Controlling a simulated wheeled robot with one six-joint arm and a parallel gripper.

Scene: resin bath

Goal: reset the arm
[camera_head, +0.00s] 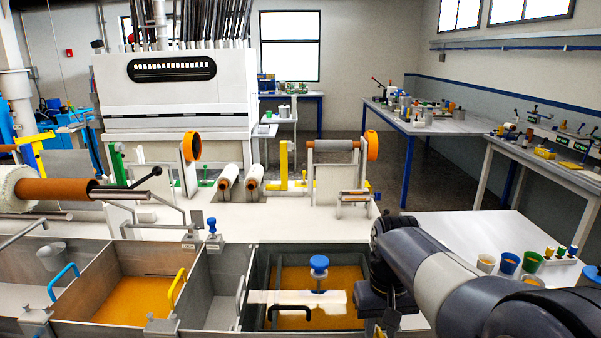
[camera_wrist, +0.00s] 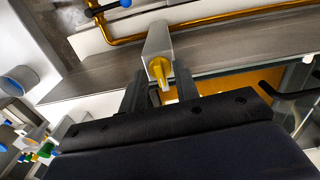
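My arm reaches in from the lower right of the head view, and my gripper (camera_wrist: 161,88) hangs at the right end of the resin bath (camera_head: 320,278). In the wrist view its two dark fingers stand apart with a gap between them, so it is open. A grey block with a yellow knob (camera_wrist: 158,66) shows just beyond and between the fingertips. I cannot tell whether they touch it. Nothing is seen held. In the head view the fingertips are mostly hidden by my wrist.
A blue knob (camera_head: 319,264) stands over the right bath compartment. Yellow (camera_head: 176,288) and blue (camera_head: 63,280) handles rise from the tanks at left. Several cups (camera_head: 509,263) stand on the white table (camera_head: 462,230) at right. An orange pipe (camera_wrist: 215,20) runs beyond the fingers.

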